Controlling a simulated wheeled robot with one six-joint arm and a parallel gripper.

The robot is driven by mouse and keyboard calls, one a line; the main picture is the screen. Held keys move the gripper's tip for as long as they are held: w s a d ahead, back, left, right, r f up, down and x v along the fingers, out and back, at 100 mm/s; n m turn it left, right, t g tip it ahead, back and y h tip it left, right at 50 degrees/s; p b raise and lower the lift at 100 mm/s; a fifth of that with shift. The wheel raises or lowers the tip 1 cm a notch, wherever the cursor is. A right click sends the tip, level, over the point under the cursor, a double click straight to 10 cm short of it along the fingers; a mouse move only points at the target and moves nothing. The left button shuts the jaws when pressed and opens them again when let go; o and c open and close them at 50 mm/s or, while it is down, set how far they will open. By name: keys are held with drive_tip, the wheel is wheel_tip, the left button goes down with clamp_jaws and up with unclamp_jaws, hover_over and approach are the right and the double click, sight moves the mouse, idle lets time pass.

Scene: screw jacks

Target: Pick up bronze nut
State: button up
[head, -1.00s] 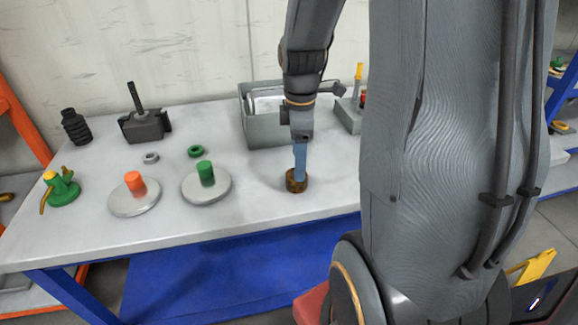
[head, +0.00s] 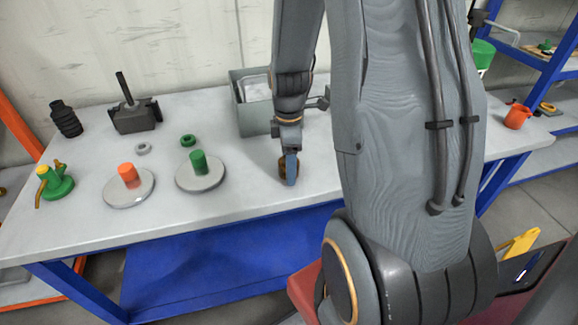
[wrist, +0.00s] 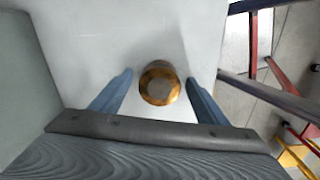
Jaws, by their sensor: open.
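The bronze nut (head: 283,169) stands on the grey table top near its front edge. In the wrist view the bronze nut (wrist: 159,84) shows as a round golden-brown piece, a little ahead of and between the two blue fingertips. My gripper (head: 291,170) is at the nut in the head view, and its finger hides part of it. In the wrist view my gripper (wrist: 160,82) is open, with a gap on each side of the nut. Nothing is held.
A grey bin (head: 252,118) stands behind my gripper. To the left are a green cylinder on a disc (head: 199,165), an orange cylinder on a disc (head: 129,180), a green ring (head: 188,140) and a grey ring (head: 143,148). The table's front edge (head: 250,211) is close.

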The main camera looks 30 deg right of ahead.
clamp_jaws()
idle(0.3)
